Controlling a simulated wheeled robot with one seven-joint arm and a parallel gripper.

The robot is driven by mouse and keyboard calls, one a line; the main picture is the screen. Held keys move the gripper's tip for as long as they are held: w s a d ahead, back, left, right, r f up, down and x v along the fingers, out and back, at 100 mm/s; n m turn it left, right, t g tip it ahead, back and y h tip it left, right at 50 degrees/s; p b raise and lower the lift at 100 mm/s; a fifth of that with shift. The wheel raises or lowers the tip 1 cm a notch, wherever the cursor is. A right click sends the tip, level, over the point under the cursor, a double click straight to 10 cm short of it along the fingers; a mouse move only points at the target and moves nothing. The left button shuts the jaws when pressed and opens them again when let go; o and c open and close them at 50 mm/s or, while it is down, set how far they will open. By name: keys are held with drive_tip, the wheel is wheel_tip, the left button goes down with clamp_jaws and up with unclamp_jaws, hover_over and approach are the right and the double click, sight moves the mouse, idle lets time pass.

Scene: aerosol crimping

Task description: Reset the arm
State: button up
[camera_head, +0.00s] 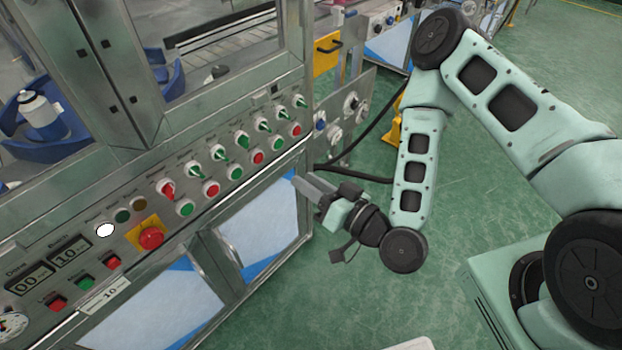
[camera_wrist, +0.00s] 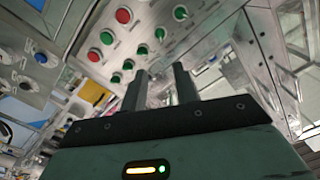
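My gripper (camera_head: 312,188) is in the middle of the head view, at the end of my pale green arm. It points left toward the steel machine front (camera_head: 255,180) and sits just below and right of its row of switches (camera_head: 240,142). Whether it touches the machine cannot be told. The wrist view shows the two dark fingers (camera_wrist: 160,78) apart with a gap between them and nothing held. My arm is bent, with the elbow high at the upper right and the wrist low.
The panel carries a red emergency stop (camera_head: 150,237) on a yellow plate, a lit white lamp (camera_head: 105,230) and digital displays (camera_head: 70,252). A black cable (camera_head: 365,140) runs behind my gripper. Green floor (camera_head: 345,300) is clear below my wrist. A white container (camera_head: 40,110) stands inside the machine.

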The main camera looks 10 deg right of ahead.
drive_tip(key=shift+a, duration=0.1)
idle(0.4)
drive_tip(key=s+a+n+g, duration=0.1)
drive_tip(key=a+n+g, duration=0.4)
drive_tip(key=n+g, duration=0.35)
drive_tip(key=s+d+r+g+h, duration=0.3)
drive_tip(key=s+d+r+h, duration=0.1)
drive_tip(key=s+r, duration=0.3)
drive_tip(key=s+d+r+m+g+h, duration=0.1)
drive_tip(key=s+d+r+g+h, duration=0.2)
drive_tip(key=s+d+r+h, duration=0.2)
drive_tip(key=s+r, duration=0.2)
drive_tip(key=s, duration=0.1)
drive_tip(key=shift+s+r, duration=0.2)
drive_tip(key=shift+r, duration=0.15)
drive_tip(key=shift+a+m+g, duration=0.1)
drive_tip(key=shift+m+g, duration=0.15)
drive_tip(key=shift+c, duration=0.3)
idle(0.4)
clamp_jaws()
